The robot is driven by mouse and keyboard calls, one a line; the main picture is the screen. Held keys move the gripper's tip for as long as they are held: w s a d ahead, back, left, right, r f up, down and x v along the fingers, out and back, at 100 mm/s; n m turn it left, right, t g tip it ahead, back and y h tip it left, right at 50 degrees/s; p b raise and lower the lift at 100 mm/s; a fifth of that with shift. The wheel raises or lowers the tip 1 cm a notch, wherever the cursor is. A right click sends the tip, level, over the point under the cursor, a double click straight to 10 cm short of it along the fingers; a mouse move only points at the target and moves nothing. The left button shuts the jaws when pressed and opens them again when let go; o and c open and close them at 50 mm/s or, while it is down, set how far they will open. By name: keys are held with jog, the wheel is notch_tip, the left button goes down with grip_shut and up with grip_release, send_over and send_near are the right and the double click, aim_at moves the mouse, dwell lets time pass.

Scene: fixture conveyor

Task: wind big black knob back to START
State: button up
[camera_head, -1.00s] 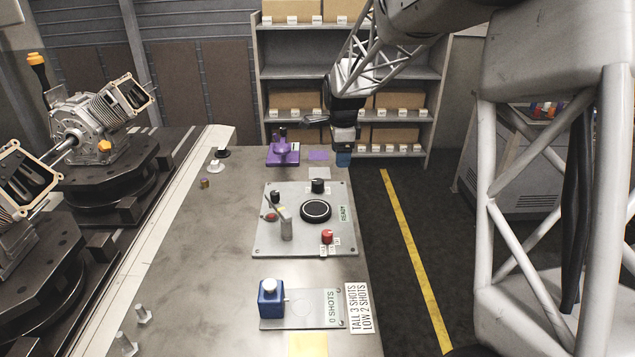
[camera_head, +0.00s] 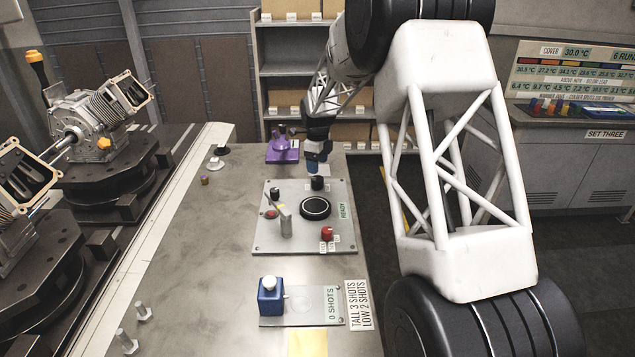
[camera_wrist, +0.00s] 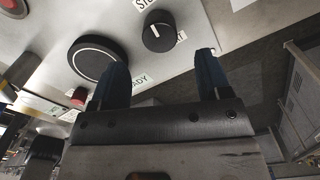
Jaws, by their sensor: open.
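The big black knob (camera_head: 317,183) stands at the back of the grey panel (camera_head: 262,236). In the wrist view, the knob (camera_wrist: 158,31) has a white pointer line on top and partly cut-off lettered labels beside it. My gripper (camera_head: 315,166) is pointed down just above the knob, close to it in the head view. In the wrist view, my gripper (camera_wrist: 160,70) shows its two blue fingers apart, with nothing between them. The knob lies ahead of the fingertips, between their lines, and appears untouched.
A large round black disc (camera_head: 315,207), a red knob (camera_head: 327,233), a small black knob (camera_head: 275,192) and a lever post (camera_head: 286,225) share the panel. The table's left side is mostly clear.

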aim_at(317, 178)
dwell(0.3)
jog(key=shift+f, duration=3.9)
jog(key=c, duration=0.9)
